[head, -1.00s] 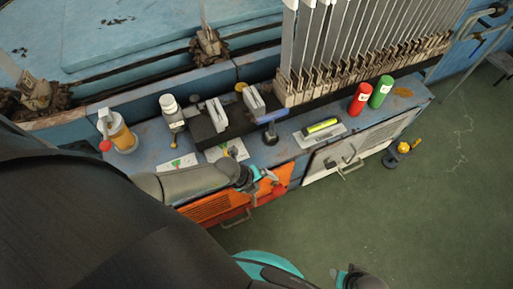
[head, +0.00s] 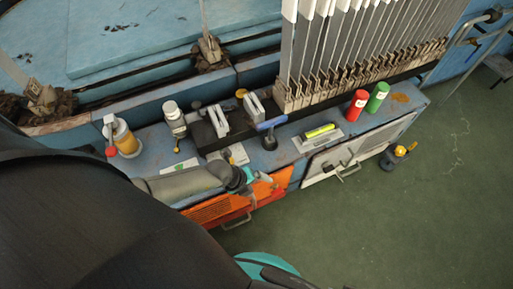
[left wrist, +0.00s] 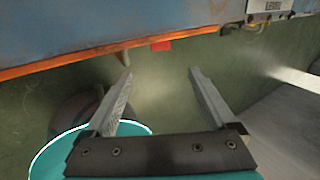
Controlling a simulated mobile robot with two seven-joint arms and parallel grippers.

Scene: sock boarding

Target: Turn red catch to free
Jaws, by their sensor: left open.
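A small red piece (left wrist: 161,45), which looks like the red catch, hangs at the lower edge of the orange-trimmed panel in the left wrist view. My left gripper (left wrist: 160,73) is open and empty, its two fingers apart below the red piece and not touching it. In the head view my left gripper (head: 254,188) is in front of the orange louvred panel (head: 208,209) and hides part of it. I cannot clearly make out the catch or which way it is turned there. My right gripper is not in view.
A white door (head: 325,168) with a handle is right of the orange panel. The blue bench top (head: 290,148) carries a red can (head: 357,105), a green can (head: 377,97), a yellow-green level (head: 320,130) and an amber jar (head: 126,139).

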